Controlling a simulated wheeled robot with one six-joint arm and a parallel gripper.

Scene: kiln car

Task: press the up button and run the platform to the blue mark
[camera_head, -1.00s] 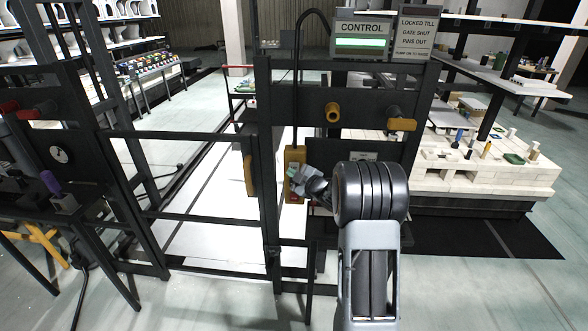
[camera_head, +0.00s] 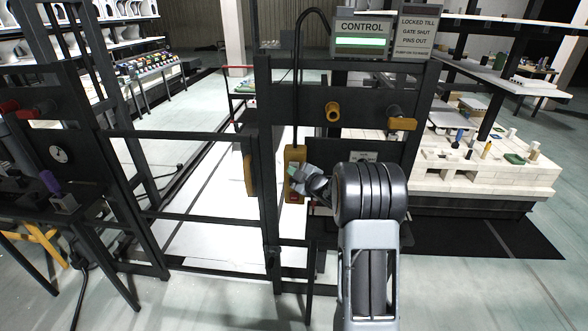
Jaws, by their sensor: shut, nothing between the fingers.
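The yellow control pendant (camera_head: 289,156) hangs on a black cable from the dark frame, under the CONTROL sign box (camera_head: 362,28) with its lit green bar. A red button (camera_head: 292,199) shows near the pendant's bottom. My gripper (camera_head: 294,172) is shut with its fingertips at the front of the pendant, above the red button. It covers the pendant's middle, so the up button is hidden and I cannot tell whether the fingertips touch it. The platform (camera_head: 480,203) with pale blocks stands behind the frame at right. I cannot make out a blue mark.
A dark barred gate (camera_head: 190,217) stands left of the pendant. Yellow-ended pins (camera_head: 333,112) stick out of the frame above my gripper. A dark panel with a gauge (camera_head: 60,155) stands at far left.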

